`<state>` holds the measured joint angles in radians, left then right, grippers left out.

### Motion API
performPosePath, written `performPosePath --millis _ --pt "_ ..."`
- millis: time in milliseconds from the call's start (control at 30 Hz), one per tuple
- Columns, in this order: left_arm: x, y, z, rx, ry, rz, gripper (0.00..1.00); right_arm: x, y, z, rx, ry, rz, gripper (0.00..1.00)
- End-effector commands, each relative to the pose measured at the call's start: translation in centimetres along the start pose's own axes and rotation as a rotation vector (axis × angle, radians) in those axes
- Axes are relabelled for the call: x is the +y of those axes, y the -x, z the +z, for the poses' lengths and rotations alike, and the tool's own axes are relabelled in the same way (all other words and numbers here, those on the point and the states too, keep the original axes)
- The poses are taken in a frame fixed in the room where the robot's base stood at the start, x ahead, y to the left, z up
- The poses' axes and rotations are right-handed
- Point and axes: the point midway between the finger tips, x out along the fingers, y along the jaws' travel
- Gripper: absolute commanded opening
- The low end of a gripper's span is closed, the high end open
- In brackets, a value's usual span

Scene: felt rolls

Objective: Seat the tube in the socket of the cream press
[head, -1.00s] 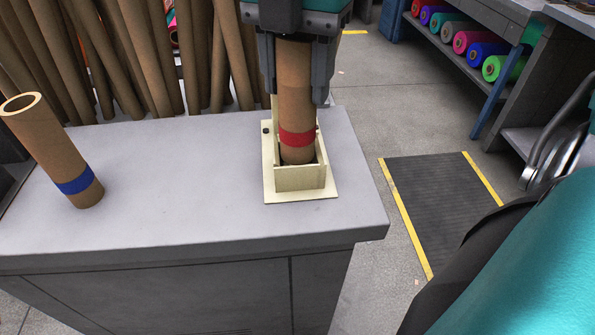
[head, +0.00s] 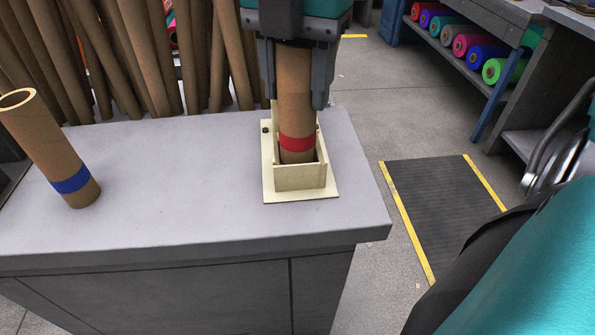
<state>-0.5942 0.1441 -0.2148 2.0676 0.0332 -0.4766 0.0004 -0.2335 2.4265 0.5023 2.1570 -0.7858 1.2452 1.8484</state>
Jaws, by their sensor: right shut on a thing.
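A brown cardboard tube (head: 295,105) with a red band stands nearly upright in the cream press (head: 300,180). Its lower end is inside the square socket, behind the front wall, so its bottom edge is hidden. The red band sits just above the front wall's rim. My right gripper (head: 297,98) comes from above, shut on the upper part of the tube, one finger on each side. My left gripper is not in view.
A second cardboard tube (head: 45,150) with a blue band stands tilted on the grey bench (head: 180,190) at left. Many long brown tubes (head: 150,60) lean behind the bench. Coloured felt rolls (head: 475,45) fill a shelf at upper right. The bench between tube and press is clear.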

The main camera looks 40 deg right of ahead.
Motion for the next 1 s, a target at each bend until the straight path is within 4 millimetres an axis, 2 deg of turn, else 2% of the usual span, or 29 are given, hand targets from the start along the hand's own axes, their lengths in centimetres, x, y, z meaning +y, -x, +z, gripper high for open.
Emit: performPosePath --millis 1000 --pt "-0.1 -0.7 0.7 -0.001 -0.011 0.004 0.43 0.0 -1.3 0.0 0.000 0.000 0.000 0.09"
